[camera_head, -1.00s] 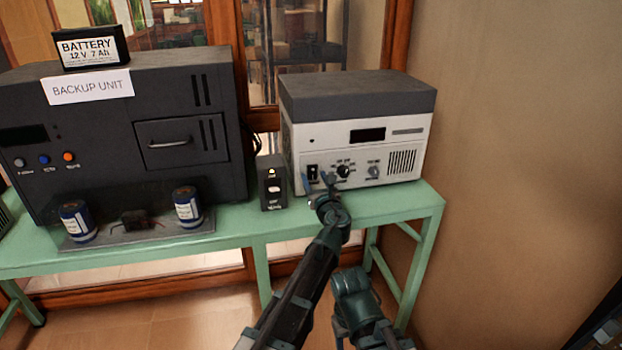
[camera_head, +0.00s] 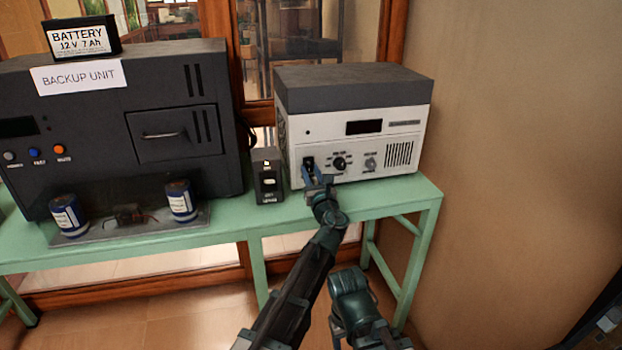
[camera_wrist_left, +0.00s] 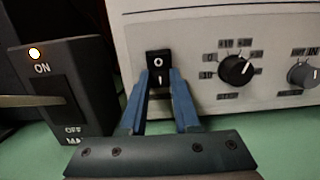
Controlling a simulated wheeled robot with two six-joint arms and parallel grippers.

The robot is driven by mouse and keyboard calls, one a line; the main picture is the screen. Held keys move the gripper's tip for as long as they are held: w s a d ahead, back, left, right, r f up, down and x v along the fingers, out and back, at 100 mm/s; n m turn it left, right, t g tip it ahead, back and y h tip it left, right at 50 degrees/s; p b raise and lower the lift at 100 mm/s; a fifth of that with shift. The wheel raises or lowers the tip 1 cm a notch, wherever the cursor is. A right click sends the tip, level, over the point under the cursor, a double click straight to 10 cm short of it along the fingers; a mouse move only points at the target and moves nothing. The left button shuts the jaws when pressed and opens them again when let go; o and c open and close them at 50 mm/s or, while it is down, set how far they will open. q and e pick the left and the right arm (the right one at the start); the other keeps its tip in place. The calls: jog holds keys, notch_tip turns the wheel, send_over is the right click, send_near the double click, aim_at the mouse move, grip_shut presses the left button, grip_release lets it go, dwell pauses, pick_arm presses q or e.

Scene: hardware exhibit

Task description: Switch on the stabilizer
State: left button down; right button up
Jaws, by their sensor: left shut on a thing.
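The stabilizer appears to be the white unit with a dark grey top (camera_head: 352,92), standing at the right end of the green bench. It has a dark display, a black knob (camera_wrist_left: 236,69), a grey knob and a black rocker switch (camera_wrist_left: 158,63) marked O above and I below. My left gripper (camera_head: 314,174) is at the rocker, with its blue fingers (camera_wrist_left: 160,92) closed in on it from both sides. The fingers hide part of the rocker, and I cannot tell which way it is tipped.
A small black box (camera_head: 267,172) with an ON/OFF switch and a lit lamp stands just left of the stabilizer. Further left is the dark backup unit (camera_head: 90,120) with a battery (camera_head: 80,38) on top. Two blue cylinders stand on a plate in front. The green bench (camera_head: 390,202) is clear at right.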

jog(key=shift+f, duration=0.1)
pick_arm(q)
jog(key=c, duration=0.6)
grip_release()
jog(key=shift+c, duration=0.2)
jog(key=shift+s, duration=0.15)
